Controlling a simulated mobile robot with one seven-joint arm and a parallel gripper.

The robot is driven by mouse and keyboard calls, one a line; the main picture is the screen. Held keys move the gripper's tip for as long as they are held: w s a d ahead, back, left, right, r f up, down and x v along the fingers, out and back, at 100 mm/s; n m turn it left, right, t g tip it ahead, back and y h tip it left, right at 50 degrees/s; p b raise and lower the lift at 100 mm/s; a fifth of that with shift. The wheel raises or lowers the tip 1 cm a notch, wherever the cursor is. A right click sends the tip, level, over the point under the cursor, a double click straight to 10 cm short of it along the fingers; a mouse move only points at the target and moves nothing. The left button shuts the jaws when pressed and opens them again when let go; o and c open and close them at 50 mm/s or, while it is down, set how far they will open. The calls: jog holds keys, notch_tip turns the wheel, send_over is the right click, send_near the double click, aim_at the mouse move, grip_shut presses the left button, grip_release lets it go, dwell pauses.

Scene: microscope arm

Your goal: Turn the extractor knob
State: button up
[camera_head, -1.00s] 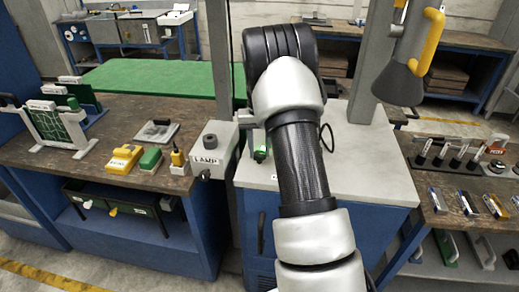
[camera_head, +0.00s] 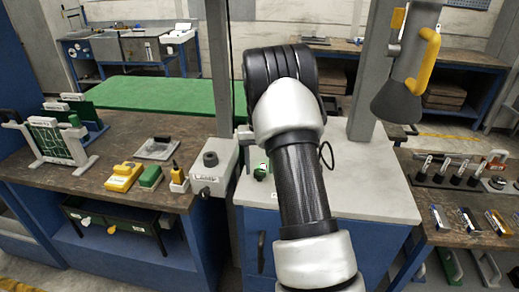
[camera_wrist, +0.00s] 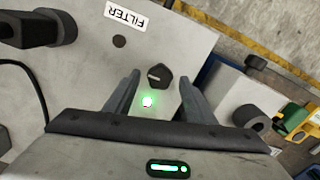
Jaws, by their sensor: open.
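A dark, angular knob (camera_wrist: 158,76) with a pale pointer mark sits on a light grey panel (camera_wrist: 75,100) in the wrist view. A white label on the panel reads FILTER and appears upside down. My gripper (camera_wrist: 160,87) is open, with its two fingers on either side of the knob in the picture. I cannot tell whether they touch it. A green light (camera_wrist: 147,102) glows between the fingers.
A grey box with a dark round knob (camera_head: 213,168) stands left of the cabinet. A grey extractor hood with a yellow handle (camera_head: 431,60) hangs at upper right. Yellow and green blocks lie on the left bench (camera_head: 110,140). A dark hose (camera_wrist: 30,75) curves at the wrist view's left.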

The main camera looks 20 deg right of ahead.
aim_at(259, 171)
notch_tip(259, 171, up, 17)
dwell(0.4)
